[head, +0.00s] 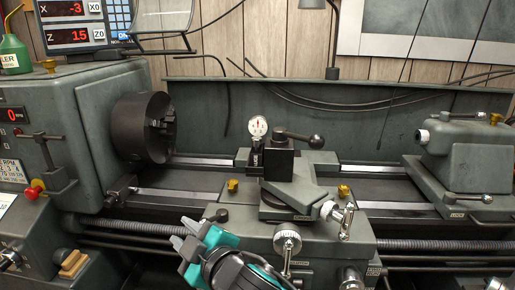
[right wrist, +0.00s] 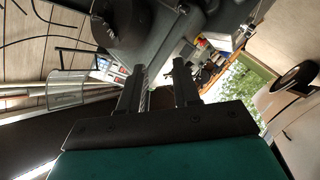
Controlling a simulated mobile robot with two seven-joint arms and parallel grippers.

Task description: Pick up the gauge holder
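The gauge holder (head: 256,153) is a small dark block on the left side of the black tool post (head: 279,160), in the middle of the lathe. A round white dial gauge (head: 258,127) stands upright on it. My right gripper (head: 183,233), with a teal body, is in front of the carriage, below and left of the gauge holder and well apart from it. In the right wrist view its two dark fingers (right wrist: 158,82) are spread with nothing between them. I cannot make out the gauge holder in that view. My left gripper is not in view.
The chuck (head: 145,128) and headstock stand at left, the tailstock (head: 465,150) at right. The tool post's lever (head: 300,138) sticks out right of the holder. Handwheels (head: 287,240) project at the front. The space above the bed between chuck and gauge is clear.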

